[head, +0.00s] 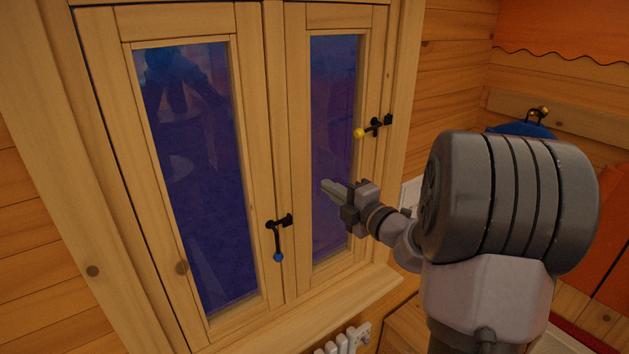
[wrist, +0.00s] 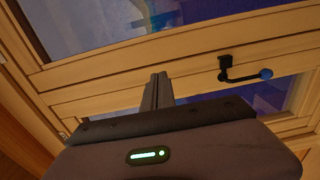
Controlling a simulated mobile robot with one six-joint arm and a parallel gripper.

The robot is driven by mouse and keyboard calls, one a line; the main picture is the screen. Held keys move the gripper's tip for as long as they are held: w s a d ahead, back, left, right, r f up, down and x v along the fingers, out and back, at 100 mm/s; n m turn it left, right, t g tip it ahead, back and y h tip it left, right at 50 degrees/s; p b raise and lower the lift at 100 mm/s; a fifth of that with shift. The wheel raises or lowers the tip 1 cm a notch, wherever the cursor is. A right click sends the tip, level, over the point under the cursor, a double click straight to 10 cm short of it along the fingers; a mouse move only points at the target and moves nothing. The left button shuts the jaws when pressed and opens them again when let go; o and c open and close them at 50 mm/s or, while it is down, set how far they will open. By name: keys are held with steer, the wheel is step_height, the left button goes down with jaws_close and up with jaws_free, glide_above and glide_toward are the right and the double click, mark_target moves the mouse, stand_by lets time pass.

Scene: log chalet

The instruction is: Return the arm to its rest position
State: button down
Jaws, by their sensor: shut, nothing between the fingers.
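My gripper (head: 333,188) is in the head view, in front of the right-hand window pane, with its fingers shut and nothing held. My arm reaches in from the lower right. In the wrist view the shut fingers (wrist: 158,90) point toward the window frame. I cannot tell exactly how far the fingertips are from the window.
The wooden window has two dark panes. A black handle with a blue knob (head: 278,256) hangs down at the middle; it also shows in the wrist view (wrist: 265,74). A black handle with a yellow knob (head: 359,133) is at the right. A white radiator (head: 343,342) stands below the sill.

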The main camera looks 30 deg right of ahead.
steer(key=s+a+f+n+g+y+b, duration=0.4)
steer(key=a+f+n+b, duration=0.3)
steer(key=a+n, duration=0.45)
steer(key=s+a+f+n+g+y+b, duration=0.4)
steer(key=a+f+n+b, duration=0.45)
steer(key=a, duration=0.55)
steer(key=s+a+f+n+g+h+b, duration=0.1)
steer(key=s+a+f+n+g+b, duration=0.25)
steer(key=s+a+f+n, duration=0.3)
steer(key=s+d+f+n+h+b, duration=0.2)
steer(key=s+f+n+b, duration=0.4)
steer(key=n, duration=0.5)
steer(key=s+d+f+n+h+b, duration=0.2)
steer(key=s+f+n+h+b, duration=0.2)
steer(key=n, duration=0.7)
step_height(320, 180, down, 5)
steer(key=s+b, duration=0.2)
steer(key=b, duration=0.1)
steer(key=shift+d+r+h, duration=0.15)
steer(key=shift+d+h, duration=0.05)
steer(key=shift+h, duration=0.1)
steer(key=shift+g, duration=0.25)
